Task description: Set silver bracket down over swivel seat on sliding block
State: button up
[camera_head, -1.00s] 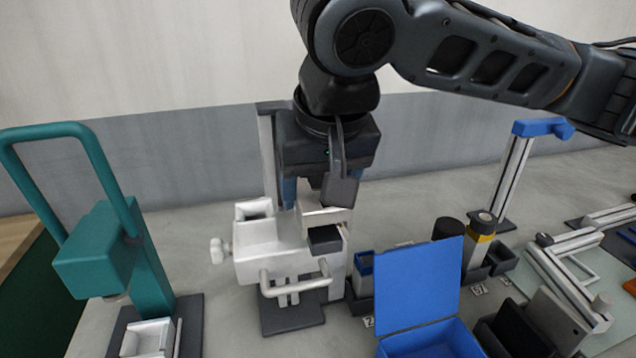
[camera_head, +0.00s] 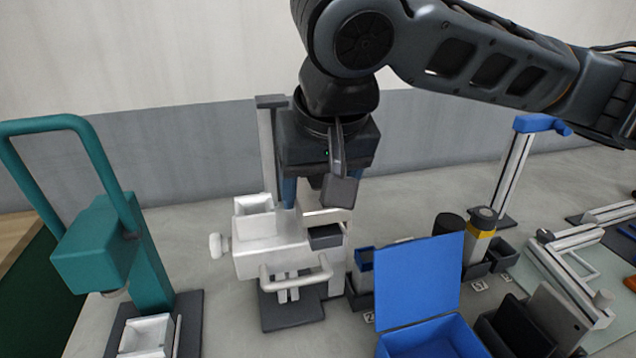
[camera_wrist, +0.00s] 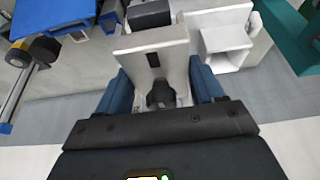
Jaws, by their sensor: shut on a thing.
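My gripper (camera_head: 316,198) points down over the right part of a white machine (camera_head: 265,250). It is shut on the silver bracket (camera_head: 325,216), which sits low between its blue fingers. In the wrist view the bracket (camera_wrist: 150,42) is a pale plate with a dark slot, held between the fingers (camera_wrist: 158,75). A dark block (camera_head: 325,236) lies just in front of the bracket and also shows at the top of the wrist view (camera_wrist: 150,13). I cannot make out the swivel seat or tell whether the bracket touches it; gripper and bracket cover that spot.
A teal press (camera_head: 110,245) stands at the left. An open blue box (camera_head: 420,285) is at the front right of the machine. A tall post (camera_head: 268,150) rises behind the machine. Small dark bins, a yellow-banded cylinder (camera_head: 481,238) and a rail frame (camera_head: 565,250) stand further right.

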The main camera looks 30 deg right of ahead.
jog(key=shift+f+b, duration=0.45)
jog(key=shift+f, duration=0.2)
jog(key=o, duration=1.3)
jog(key=shift+o, duration=0.2)
jog(key=v, duration=0.8)
jog(key=shift+f, duration=0.1)
jog(key=shift+s, duration=0.1)
